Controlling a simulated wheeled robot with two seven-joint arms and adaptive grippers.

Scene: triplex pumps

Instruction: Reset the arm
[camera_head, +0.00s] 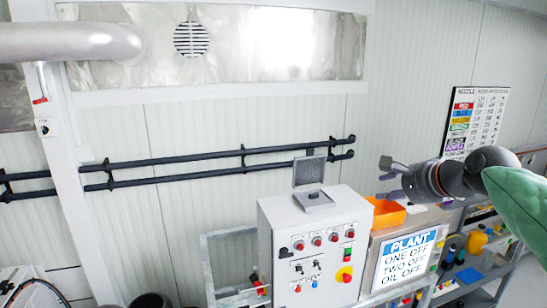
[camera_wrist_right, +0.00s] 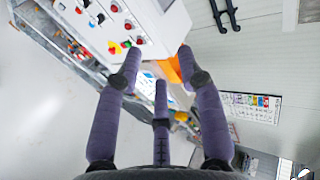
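My right arm comes in from the right edge in the head view, with a green sleeve-like link behind a dark wrist. My right gripper (camera_head: 388,168) is held in the air, pointing left, above and right of the white control cabinet (camera_head: 268,245). In the right wrist view its purple-grey fingers are spread apart, and the right gripper (camera_wrist_right: 158,62) has nothing between them. The cabinet (camera_wrist_right: 165,25) and an orange bin (camera_wrist_right: 173,70) show beyond the fingertips. My left gripper is in neither view.
The cabinet carries red, green and yellow controls, and a grey hinged mesh piece (camera_head: 308,172) stands on top. An orange bin (camera_head: 385,214) and a PLANT sign (camera_head: 405,258) are right of it. Shelves (camera_head: 482,270) stand at the right. Dark pipes (camera_head: 210,173) run along the wall.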

